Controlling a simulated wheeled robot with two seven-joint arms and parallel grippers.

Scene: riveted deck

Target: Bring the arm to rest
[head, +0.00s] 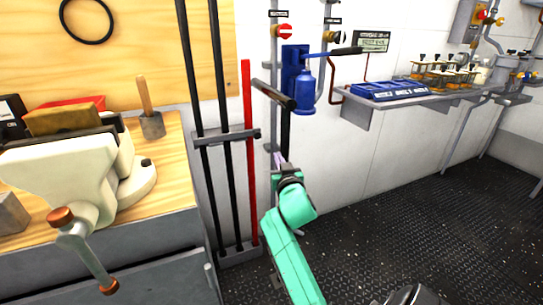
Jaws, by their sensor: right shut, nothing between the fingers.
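My right arm, green with a dark wrist, reaches up from the bottom middle of the head view. Its right gripper (280,159) is small in the picture, shut and empty, in front of the white wall. It is just below a dark T-shaped bar (274,93) whose black shaft comes down close to it; I cannot tell if they touch. My left gripper is out of view.
A rack (222,137) with black rods and a red rod (249,150) stands left of the arm. A wooden bench (172,175) holds a vise (65,170) and a mallet (152,126). A wall shelf (372,116) is at right. The dark floor (410,215) there is clear.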

